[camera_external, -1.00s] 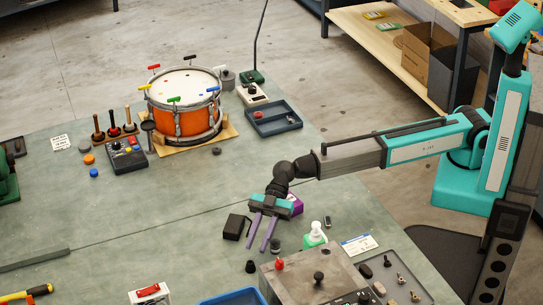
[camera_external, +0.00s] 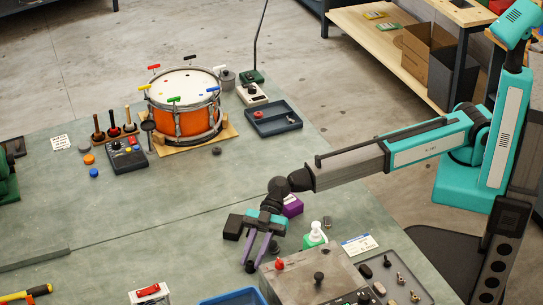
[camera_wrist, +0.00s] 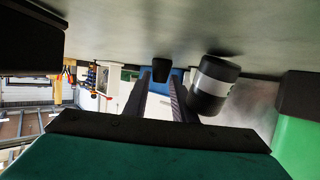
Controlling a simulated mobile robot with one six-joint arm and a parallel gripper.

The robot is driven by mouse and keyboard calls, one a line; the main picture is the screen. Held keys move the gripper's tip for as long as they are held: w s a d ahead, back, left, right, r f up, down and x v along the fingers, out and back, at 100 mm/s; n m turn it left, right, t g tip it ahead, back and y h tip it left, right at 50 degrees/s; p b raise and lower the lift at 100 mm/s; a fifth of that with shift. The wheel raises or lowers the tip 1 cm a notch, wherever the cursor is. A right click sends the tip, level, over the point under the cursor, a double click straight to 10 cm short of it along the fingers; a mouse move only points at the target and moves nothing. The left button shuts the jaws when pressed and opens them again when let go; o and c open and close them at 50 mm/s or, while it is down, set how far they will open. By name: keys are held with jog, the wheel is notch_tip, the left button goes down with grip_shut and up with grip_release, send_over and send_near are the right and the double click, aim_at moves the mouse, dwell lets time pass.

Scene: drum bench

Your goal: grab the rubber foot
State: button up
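A small dark tapered piece, which looks like the rubber foot (camera_external: 250,268), stands on the bench near the front. It also shows in the wrist view (camera_wrist: 161,68), in line with the space between my fingertips. My gripper (camera_external: 252,262) is open, with its two purple fingers pointing down toward the piece. In the wrist view my gripper (camera_wrist: 160,82) has a clear gap between the fingers. The fingertips are close to the foot; I cannot tell whether they are level with its sides. No grip on it shows.
A dark cylinder with a pale band (camera_wrist: 213,85) is close beside the right finger in the wrist view.

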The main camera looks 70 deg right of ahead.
jog(key=shift+f, duration=0.2)
grip_shut()
jog(key=shift+r, duration=0.15)
notch_tip(320, 180, up, 10)
jog(key=b, duration=0.1)
jog(key=shift+b, duration=0.35)
dwell(0.8)
